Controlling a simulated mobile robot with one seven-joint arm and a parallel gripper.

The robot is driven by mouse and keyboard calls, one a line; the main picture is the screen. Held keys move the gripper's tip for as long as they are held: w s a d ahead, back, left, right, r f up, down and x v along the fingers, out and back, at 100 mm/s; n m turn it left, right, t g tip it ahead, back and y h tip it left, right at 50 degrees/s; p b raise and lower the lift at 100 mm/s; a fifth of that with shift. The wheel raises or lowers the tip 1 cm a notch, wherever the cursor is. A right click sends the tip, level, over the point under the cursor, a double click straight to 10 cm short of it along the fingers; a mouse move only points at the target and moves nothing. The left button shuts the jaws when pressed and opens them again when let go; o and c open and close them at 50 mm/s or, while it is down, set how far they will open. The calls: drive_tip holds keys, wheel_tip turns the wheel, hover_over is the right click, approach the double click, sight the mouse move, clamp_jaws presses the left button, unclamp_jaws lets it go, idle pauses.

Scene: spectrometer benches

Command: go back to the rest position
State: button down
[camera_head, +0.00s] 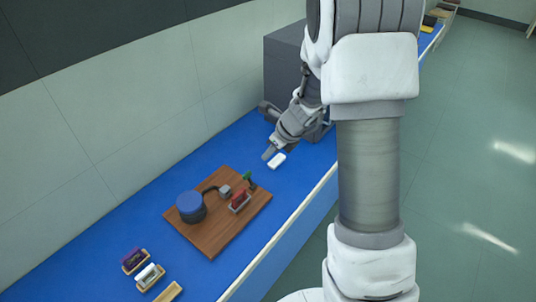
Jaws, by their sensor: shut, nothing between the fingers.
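My gripper (268,153) shows in the head view at the end of my white and grey arm. It is shut and empty, over the blue bench top (170,160). A small white block (277,161) lies on the bench just right of and below the fingertips. I cannot tell whether the fingers touch it. My forearm and wrist reach in front of a dark grey box.
The grey box (284,68) stands against the wall. A brown board (210,236) holds a blue-topped cylinder (191,206), a red piece (239,197) and a green piece (249,179). Several small trays (168,293) sit front left. Green floor (470,170) is open at right.

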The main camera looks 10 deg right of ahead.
idle(0.3)
drive_tip(key=s+a+r+n+b, duration=0.1)
drive_tip(key=s+a+r+n, duration=0.1)
drive_tip(key=s+r+n, duration=0.45)
drive_tip(key=s+a+r+n+b, duration=0.1)
drive_tip(key=s+a+r+n, duration=0.2)
drive_tip(key=s+r+n, duration=0.35)
drive_tip(key=s+d+r+n+h, duration=0.1)
drive_tip(key=s+r+n, duration=0.2)
drive_tip(key=s+n, duration=0.4)
drive_tip(key=s+d+r+n+t+h, duration=0.1)
drive_tip(key=s+d+r+n+h, duration=0.1)
drive_tip(key=s+n, duration=0.5)
drive_tip(key=shift+d+r+n+b, duration=0.3)
drive_tip(key=shift+r+n+b, duration=0.2)
drive_tip(key=shift+n, duration=0.3)
